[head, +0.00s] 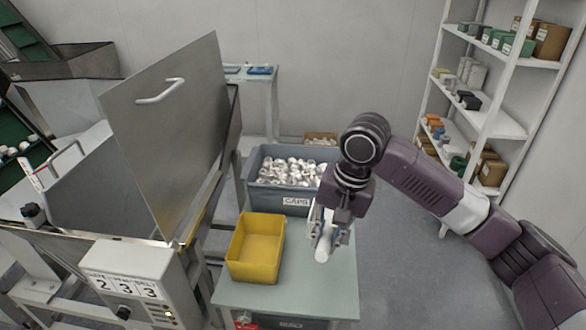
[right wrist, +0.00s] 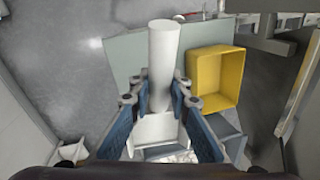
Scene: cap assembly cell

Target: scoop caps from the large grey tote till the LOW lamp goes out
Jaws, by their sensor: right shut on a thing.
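The large grey tote (head: 262,196), labelled CAPS, stands behind the bench and is full of white caps (head: 292,170). My right gripper (head: 330,226) is above the bench, in front of the tote. It is shut on a white scoop (head: 323,246), whose thick round handle (right wrist: 163,62) shows beyond the blue fingers in the right wrist view. The scoop's pan (right wrist: 158,130) lies between the fingers; whether it holds caps is unclear. The control box (head: 130,285) at lower left shows 2 3 3 and small lamps (head: 168,315); which is LOW is unreadable. My left gripper is out of view.
An empty yellow bin (head: 239,270) stands on the pale green bench (head: 305,290), left of the scoop. A metal hopper with a raised lid (head: 170,125) stands at left. White shelves (head: 495,125) with boxes stand at right. Floor is clear between bench and shelves.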

